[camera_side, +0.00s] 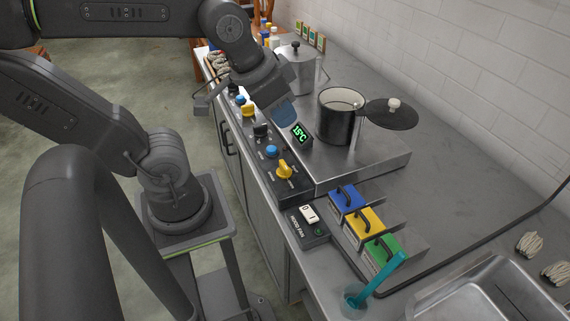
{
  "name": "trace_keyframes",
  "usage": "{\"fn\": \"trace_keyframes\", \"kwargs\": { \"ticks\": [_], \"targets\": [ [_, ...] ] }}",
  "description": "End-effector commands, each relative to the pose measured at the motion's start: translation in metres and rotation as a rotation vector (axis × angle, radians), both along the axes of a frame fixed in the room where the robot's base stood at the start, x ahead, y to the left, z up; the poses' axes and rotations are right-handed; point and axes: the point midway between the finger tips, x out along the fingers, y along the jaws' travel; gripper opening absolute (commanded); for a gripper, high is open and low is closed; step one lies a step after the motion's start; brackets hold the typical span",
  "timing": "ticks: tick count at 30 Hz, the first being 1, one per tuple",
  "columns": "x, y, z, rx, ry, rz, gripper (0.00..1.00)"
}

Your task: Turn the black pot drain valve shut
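The black pot (337,122) stands upright and uncovered on the steel hob at the centre. Its drain valve cannot be made out clearly. On the front control panel are a black knob (261,131), a blue knob (271,151) and a yellow knob (285,170); more knobs sit farther back. My gripper (285,113) hangs over the panel, left of the pot and behind the lit temperature display (300,133). Its bluish lower end shows, but its fingers cannot be told apart. I cannot tell whether it touches anything.
A steel pot (298,72) stands behind the black pot. A dark lid (391,113) is at the black pot's right. Blue, yellow and green handled blocks (363,222), a switch box (308,227), a teal-handled tool in a cup (354,299) and a sink (480,295) lie nearer. The right counter is mostly clear.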

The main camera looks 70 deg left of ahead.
Motion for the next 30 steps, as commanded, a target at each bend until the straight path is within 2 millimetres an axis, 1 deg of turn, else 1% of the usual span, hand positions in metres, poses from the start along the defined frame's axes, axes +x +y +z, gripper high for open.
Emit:
{"fn": "trace_keyframes", "kwargs": {
  "ticks": [1, 5, 8, 12, 17, 21, 24, 30],
  "targets": [
    [0.006, 0.004, -0.002, 0.008, 0.038, 0.005, 0.21],
    [0.028, 0.018, -0.01, 0.031, 0.175, 0.014, 0.34],
    [0.048, 0.033, -0.02, 0.044, 0.304, 0.019, 0.43],
    [0.073, 0.057, -0.041, 0.046, 0.485, 0.02, 0.56],
    [0.096, 0.085, -0.072, 0.027, 0.674, 0.015, 0.72],
    [0.106, 0.104, -0.094, 0.007, 0.789, 0.008, 0.72],
    [0.109, 0.111, -0.104, -0.004, 0.834, 0.005, 0.72],
    [0.108, 0.114, -0.116, -0.01, 0.857, 0.001, 0.72]
  ]
}}
